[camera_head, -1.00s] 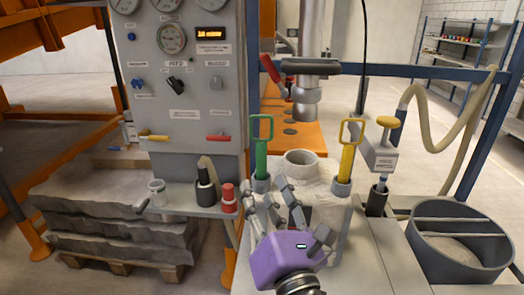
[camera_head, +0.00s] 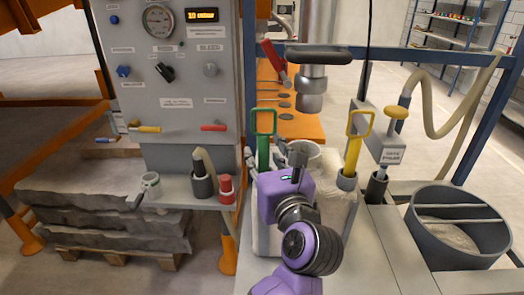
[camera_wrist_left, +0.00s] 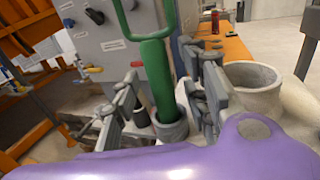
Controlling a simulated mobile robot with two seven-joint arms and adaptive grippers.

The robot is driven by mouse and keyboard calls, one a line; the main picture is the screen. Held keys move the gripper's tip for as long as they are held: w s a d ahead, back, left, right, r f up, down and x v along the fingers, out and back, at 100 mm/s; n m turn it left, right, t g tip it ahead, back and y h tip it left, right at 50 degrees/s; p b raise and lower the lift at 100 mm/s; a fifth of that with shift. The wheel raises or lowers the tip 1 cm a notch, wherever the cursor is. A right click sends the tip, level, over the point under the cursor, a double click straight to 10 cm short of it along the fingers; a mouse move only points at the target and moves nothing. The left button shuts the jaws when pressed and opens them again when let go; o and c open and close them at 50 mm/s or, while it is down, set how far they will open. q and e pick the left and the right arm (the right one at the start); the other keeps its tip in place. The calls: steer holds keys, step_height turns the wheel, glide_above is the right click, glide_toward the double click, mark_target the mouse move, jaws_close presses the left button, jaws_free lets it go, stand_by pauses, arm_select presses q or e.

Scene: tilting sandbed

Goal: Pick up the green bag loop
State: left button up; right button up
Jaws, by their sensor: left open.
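The green bag loop (camera_head: 264,140) stands upright from a grey socket at the left of the pale bag (camera_head: 338,205). It has a thick green shaft with a rectangular ring on top. In the left wrist view the loop's shaft (camera_wrist_left: 155,75) rises between the two grey fingers of my left gripper (camera_wrist_left: 166,100). The fingers are apart, one on each side, with visible gaps. In the head view my purple left gripper (camera_head: 275,160) is in front of the loop's lower part and hides the socket. My right gripper is not in view.
A yellow loop (camera_head: 352,150) stands at the bag's right. The bag's round spout (camera_wrist_left: 252,80) is right of the gripper. A red-capped bottle (camera_head: 227,188) and dark holder (camera_head: 202,180) are on the left shelf. A metal pipe (camera_head: 311,90) hangs above. A grey tub (camera_head: 458,260) stands right.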

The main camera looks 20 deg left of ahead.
arm_select(q)
steer(key=shift+w+a, duration=0.25)
steer(key=shift+w, duration=0.15)
steer(key=shift+w+f, duration=0.1)
jaws_close()
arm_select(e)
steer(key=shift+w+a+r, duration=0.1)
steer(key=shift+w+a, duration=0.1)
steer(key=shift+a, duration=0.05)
